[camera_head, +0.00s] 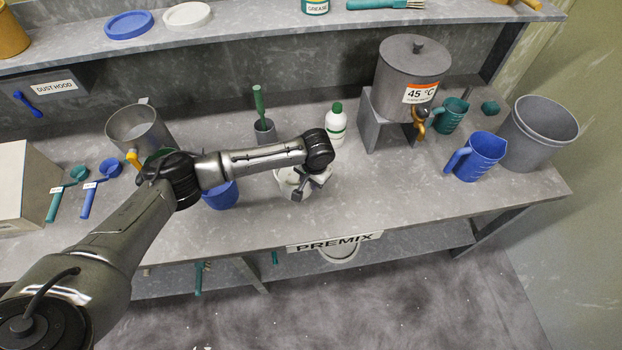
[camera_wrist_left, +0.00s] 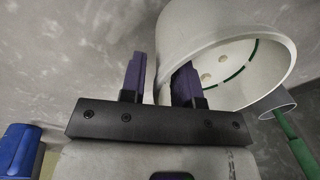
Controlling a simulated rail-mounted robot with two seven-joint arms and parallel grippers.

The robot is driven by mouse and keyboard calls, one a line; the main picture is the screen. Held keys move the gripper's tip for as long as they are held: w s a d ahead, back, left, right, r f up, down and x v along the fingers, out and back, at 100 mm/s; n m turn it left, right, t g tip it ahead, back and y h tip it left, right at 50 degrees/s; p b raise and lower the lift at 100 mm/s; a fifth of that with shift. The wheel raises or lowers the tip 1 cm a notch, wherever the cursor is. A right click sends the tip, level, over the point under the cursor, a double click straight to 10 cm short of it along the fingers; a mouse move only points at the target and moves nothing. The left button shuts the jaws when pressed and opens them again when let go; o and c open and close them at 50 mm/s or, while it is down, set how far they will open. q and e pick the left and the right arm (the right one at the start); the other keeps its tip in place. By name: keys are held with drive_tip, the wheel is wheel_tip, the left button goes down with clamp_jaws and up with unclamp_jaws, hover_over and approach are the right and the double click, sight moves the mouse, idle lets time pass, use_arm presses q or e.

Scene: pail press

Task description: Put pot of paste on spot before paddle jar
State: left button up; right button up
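A white pot (camera_head: 281,185) stands on the bench, partly covered by my left gripper (camera_head: 307,187). In the left wrist view the white pot (camera_wrist_left: 181,35) shows its open mouth, with a dark green line and pale spots inside. My left gripper (camera_wrist_left: 160,78) has its two purple fingers apart, one outside the pot's wall and one at the inner side of its rim. Whether they touch the wall I cannot tell. The paddle jar (camera_head: 265,132), small and grey with a green handle upright in it, stands behind the pot. It also shows in the left wrist view (camera_wrist_left: 277,104). My right gripper is out of view.
A white bottle with green cap (camera_head: 336,125) stands behind right. A metal pot (camera_head: 140,132) is at left; a grey urn (camera_head: 412,70), blue jug (camera_head: 478,158) and grey bucket (camera_head: 536,135) are right. Bench right of the pot is clear.

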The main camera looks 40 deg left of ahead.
use_arm(q)
wheel_tip(320, 180, up, 12)
drive_tip(key=d, duration=0.1)
drive_tip(key=s+d+f+m+t+h, duration=0.2)
drive_tip(key=s+d+f+m+h, duration=0.15)
drive_tip(key=s+d+f, duration=1.05)
drive_tip(key=s+a+r+y, duration=0.1)
drive_tip(key=s+a, duration=0.3)
drive_tip(key=s, duration=0.5)
drive_tip(key=s+a+r+n+t+y, duration=0.1)
drive_tip(key=s+a, duration=0.3)
drive_tip(key=s, duration=0.6)
drive_tip(key=shift+s+a+t+p, duration=0.15)
drive_tip(key=shift+t+p, duration=0.15)
drive_tip(key=shift+p, duration=0.15)
